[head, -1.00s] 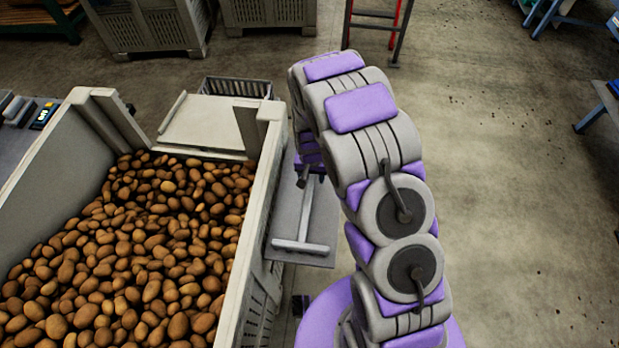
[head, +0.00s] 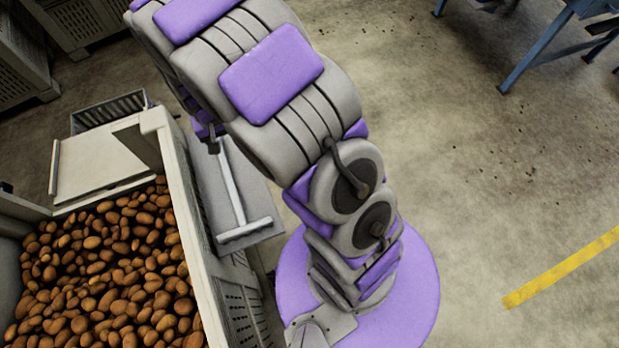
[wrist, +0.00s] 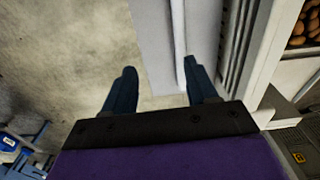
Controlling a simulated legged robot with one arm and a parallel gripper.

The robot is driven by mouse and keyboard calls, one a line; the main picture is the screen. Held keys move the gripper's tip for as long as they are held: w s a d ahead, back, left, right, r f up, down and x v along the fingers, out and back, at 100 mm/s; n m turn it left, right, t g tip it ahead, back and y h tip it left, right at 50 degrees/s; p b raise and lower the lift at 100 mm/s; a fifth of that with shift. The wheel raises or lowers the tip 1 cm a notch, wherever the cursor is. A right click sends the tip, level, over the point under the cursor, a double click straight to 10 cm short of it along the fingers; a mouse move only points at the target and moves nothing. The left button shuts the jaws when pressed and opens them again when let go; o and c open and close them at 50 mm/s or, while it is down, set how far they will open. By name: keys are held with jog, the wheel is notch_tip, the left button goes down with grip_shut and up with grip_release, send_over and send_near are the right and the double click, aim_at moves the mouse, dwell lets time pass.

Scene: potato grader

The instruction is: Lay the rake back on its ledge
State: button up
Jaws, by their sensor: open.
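The rake (head: 232,185) lies on its ledge (head: 262,196), a grey plate on the side of the potato bin. Its light handle runs along the plate, and its crosswise head (head: 245,232) is at the near end. My gripper (wrist: 160,66) is open in the wrist view, with two dark fingers apart and nothing held. There the handle (wrist: 179,40) shows just inside the right finger, over the ledge (wrist: 152,30); I cannot tell whether they touch. In the head view my arm hides most of the gripper, near the handle's far end.
The bin (head: 185,215) full of potatoes (head: 105,270) stands left of the ledge. A slatted crate (head: 108,110) is behind it. Blue-legged stands (head: 545,50) are at the upper right. The concrete floor on the right is open, with a yellow line (head: 565,268).

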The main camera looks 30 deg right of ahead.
jog(key=s+d+r+g, duration=0.1)
jog(key=s+d+r, duration=0.1)
jog(key=s+r, duration=0.5)
jog(key=s+d+r, duration=0.3)
jog(key=s+r, duration=0.4)
jog(key=s+d+r+n, duration=0.1)
jog(key=s+r, duration=0.1)
jog(key=s, duration=0.6)
jog(key=s+d+r+n+g, duration=0.1)
jog(key=s+r, duration=0.1)
jog(key=s, duration=0.6)
jog(key=shift+d+r, duration=0.25)
jog(key=shift+r, duration=0.1)
jog(key=shift+w, duration=0.1)
